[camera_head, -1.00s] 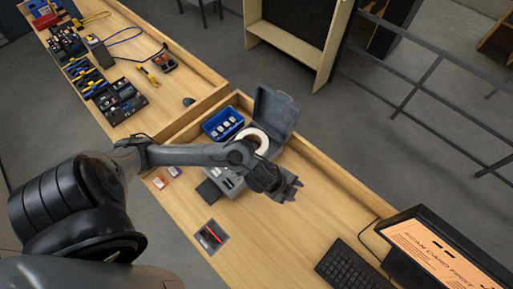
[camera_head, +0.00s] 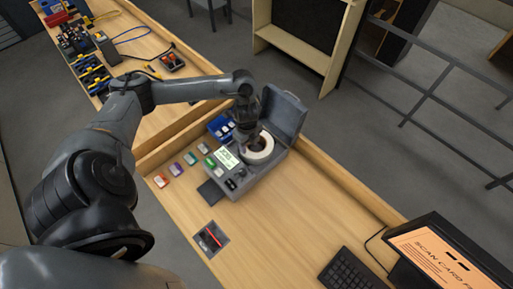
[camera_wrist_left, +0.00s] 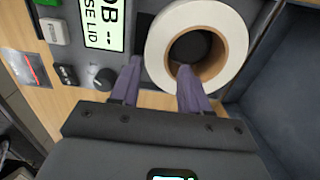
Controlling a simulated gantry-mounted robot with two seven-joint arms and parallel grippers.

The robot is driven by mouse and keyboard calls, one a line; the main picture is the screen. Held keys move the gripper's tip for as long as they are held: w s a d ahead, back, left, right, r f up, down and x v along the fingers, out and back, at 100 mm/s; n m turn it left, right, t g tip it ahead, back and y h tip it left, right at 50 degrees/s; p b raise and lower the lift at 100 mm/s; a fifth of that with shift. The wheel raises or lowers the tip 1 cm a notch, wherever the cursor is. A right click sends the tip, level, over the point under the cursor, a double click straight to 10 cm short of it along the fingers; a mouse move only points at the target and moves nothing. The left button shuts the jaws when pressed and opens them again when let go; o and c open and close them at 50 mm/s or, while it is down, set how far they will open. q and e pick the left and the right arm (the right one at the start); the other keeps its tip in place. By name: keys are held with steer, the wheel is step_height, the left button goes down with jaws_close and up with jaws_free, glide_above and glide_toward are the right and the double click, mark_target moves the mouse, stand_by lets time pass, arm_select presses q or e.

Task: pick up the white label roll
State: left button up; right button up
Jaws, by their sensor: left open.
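The white label roll (camera_head: 259,150) lies in the open grey label printer (camera_head: 246,179), its brown core facing up. In the left wrist view the roll (camera_wrist_left: 228,28) is at the top centre, its core hole open to the camera. My left gripper (camera_head: 249,140) is above the roll's left part in the head view and hides some of it. In the wrist view the left gripper (camera_wrist_left: 158,75) is open, with one finger in front of the core's lower edge and the other outside the ring to the left. I cannot tell whether the fingers touch the roll. My right gripper is not in view.
The printer's raised lid (camera_head: 284,113) stands behind the roll. A blue bin (camera_head: 221,127) is beside the printer. Several small coloured items (camera_head: 176,169) lie to its left. A keyboard (camera_head: 347,272) and a screen (camera_head: 448,256) are at the lower right. The bench between is mostly clear.

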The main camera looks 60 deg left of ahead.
mark_target(248, 151)
arm_select(q)
steer(key=shift+s+a+f+p, duration=0.1)
steer(key=shift+f+p, duration=0.2)
steer(key=shift+f, duration=1.1)
steer(key=shift+s+f+p, duration=0.1)
steer(key=shift+f+p, duration=0.2)
steer(key=shift+f, duration=1.1)
steer(key=shift+c, duration=0.4)
jaws_close()
